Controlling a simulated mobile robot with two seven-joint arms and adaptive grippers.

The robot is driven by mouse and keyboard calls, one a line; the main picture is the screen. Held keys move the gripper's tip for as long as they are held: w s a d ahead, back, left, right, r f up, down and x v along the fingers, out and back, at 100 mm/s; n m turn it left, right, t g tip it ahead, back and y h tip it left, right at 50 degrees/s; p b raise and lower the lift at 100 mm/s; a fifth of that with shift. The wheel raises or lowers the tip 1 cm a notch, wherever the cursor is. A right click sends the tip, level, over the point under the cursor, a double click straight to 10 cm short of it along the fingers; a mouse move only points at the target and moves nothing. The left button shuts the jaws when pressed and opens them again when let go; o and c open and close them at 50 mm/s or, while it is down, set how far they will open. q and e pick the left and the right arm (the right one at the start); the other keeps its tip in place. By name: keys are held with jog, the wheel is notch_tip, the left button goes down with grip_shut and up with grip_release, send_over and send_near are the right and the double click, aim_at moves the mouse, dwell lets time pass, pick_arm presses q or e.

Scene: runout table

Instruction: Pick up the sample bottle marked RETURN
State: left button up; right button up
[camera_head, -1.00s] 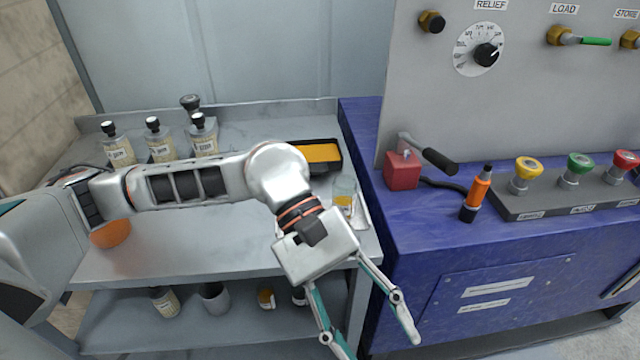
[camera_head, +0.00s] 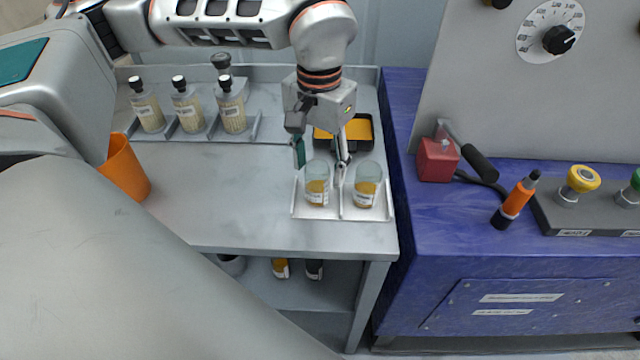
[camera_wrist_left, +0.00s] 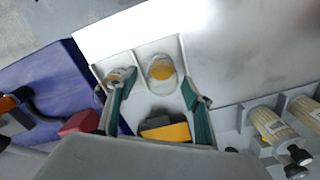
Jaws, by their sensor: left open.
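Two clear jars with amber contents and white labels stand in a white two-part tray (camera_head: 300,212): the left jar (camera_head: 317,186) and the right jar (camera_head: 367,187). My left gripper (camera_head: 322,168) is open and empty, pointing down just behind and above the left jar. In the left wrist view the left jar (camera_wrist_left: 160,70) lies ahead between the fingers (camera_wrist_left: 158,95); the right jar (camera_wrist_left: 117,76) is partly behind one finger. Three labelled, black-capped bottles (camera_head: 148,108) (camera_head: 187,106) (camera_head: 231,106) stand in a rack at the back left. I cannot read any label as RETURN.
A black bin with yellow contents (camera_head: 358,131) stands behind the tray. An orange cup (camera_head: 124,168) is at the left. A blue cabinet (camera_head: 480,290) adjoins on the right, with a red box (camera_head: 437,160) on top. The middle of the grey bench (camera_head: 220,190) is clear.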

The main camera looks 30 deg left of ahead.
aim_at(318, 182)
pick_arm(q)
jog(key=f, duration=0.5)
jog(key=shift+w+a+f, duration=0.2)
jog(key=shift+a+f, duration=0.05)
jog(key=shift+f, duration=0.1)
jog(key=c, duration=1.1)
